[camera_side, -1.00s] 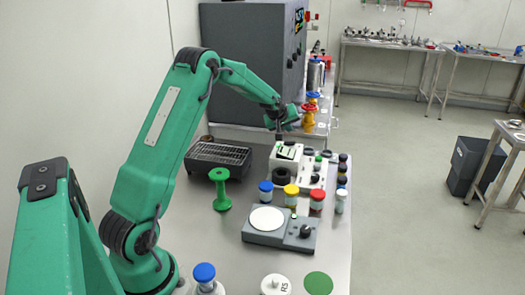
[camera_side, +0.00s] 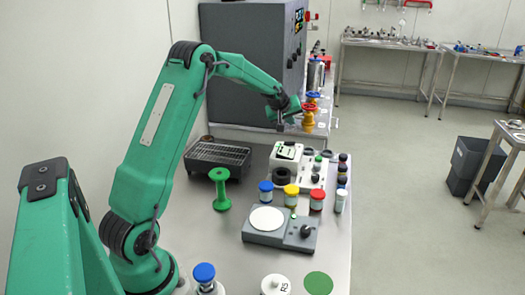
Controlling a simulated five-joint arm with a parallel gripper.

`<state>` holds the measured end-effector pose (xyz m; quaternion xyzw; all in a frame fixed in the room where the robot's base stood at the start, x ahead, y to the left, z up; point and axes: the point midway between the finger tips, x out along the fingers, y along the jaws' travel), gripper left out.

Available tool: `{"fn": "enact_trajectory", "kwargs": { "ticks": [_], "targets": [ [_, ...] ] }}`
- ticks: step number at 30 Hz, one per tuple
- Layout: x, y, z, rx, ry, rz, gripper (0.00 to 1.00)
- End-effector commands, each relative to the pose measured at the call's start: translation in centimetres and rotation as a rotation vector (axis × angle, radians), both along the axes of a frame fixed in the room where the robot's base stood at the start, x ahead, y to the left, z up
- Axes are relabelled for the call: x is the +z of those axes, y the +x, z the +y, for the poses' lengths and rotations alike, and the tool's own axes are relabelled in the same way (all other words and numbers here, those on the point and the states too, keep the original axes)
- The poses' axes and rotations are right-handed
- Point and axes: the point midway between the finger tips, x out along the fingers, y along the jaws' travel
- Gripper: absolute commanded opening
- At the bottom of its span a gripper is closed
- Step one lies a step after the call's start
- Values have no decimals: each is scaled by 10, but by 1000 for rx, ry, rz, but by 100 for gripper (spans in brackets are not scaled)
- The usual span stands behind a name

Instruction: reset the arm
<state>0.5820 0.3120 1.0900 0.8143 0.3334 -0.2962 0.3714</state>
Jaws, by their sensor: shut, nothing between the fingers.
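My green arm reaches from the left over the bench, with its forearm sloping down to the right. My gripper (camera_side: 280,127) is small in the picture, shut and empty, and points down. It hangs in the air above the white device (camera_side: 287,152) at the back of the bench, apart from it. The fingertips are dark and show little detail.
On the bench (camera_side: 225,255) stand a green spool (camera_side: 220,190), a dark grated tray (camera_side: 218,157), a grey plate device (camera_side: 268,222), and jars with blue (camera_side: 266,191), yellow (camera_side: 291,194) and red lids (camera_side: 317,199). A large grey cabinet (camera_side: 245,65) stands behind.

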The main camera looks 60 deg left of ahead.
Motion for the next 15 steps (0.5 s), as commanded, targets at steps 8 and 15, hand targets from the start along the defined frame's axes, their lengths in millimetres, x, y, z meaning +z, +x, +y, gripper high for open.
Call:
{"fn": "enact_trajectory", "kwargs": {
  "ticks": [8, 15],
  "targets": [
    [42, -21, -53, -112, 32, 43, 0],
    [78, -58, -111, -245, 71, 98, 0]
  ]
}}
